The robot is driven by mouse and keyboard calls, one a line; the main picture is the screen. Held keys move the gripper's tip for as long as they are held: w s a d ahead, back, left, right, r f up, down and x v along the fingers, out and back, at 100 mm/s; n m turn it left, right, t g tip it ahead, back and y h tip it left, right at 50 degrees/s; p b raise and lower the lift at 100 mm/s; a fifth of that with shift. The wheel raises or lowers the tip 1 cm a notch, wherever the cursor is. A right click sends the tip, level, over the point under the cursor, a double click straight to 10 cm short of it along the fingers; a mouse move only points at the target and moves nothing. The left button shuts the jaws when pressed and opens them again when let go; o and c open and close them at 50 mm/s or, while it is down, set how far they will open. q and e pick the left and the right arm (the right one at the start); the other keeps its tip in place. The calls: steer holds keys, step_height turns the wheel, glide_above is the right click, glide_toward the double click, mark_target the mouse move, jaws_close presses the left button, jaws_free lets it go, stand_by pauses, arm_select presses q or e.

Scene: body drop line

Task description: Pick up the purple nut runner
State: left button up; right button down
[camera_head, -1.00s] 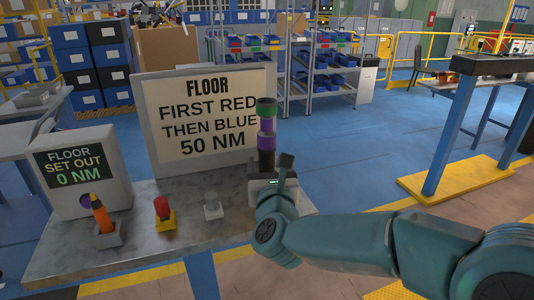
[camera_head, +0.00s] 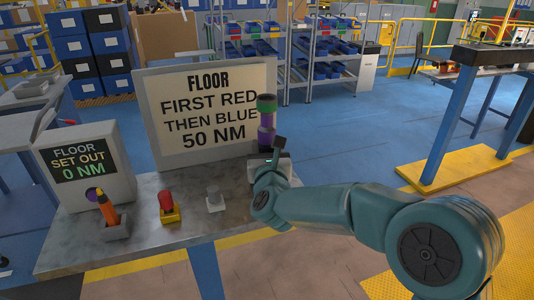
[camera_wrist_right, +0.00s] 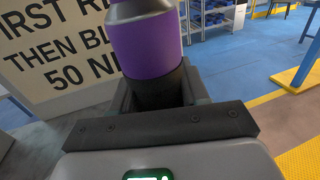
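The purple nut runner (camera_head: 266,134) stands upright at the table's right end, beside the sign. It has a purple body, a green band near its dark top and a dark lower part. In the right wrist view its purple body (camera_wrist_right: 147,42) rises close ahead. My right gripper (camera_head: 268,160) is at its lower part. In that view the gripper's dark fingers (camera_wrist_right: 158,95) lie on both sides of the dark handle, spread around it, with no clear grip seen. The handle's lower end is hidden behind the gripper. My left gripper is not in view.
On the table (camera_head: 150,245) stand a grey box reading 0 NM (camera_head: 85,165), an orange tool in a holder (camera_head: 108,210), a red piece on a yellow base (camera_head: 167,205) and a grey piece (camera_head: 214,200). The sign (camera_head: 208,110) stands behind.

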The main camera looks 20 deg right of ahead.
steer(key=shift+w+r, duration=0.1)
steer(key=shift+r, duration=0.5)
step_height(320, 180, up, 19)
steer(key=p, duration=0.3)
glide_above(266, 95)
steer(key=c, duration=1.5)
jaws_free()
jaws_close()
step_height(266, 95, up, 6)
steer(key=p, duration=0.4)
steer(key=shift+p, duration=0.35)
steer(key=shift+f, duration=0.1)
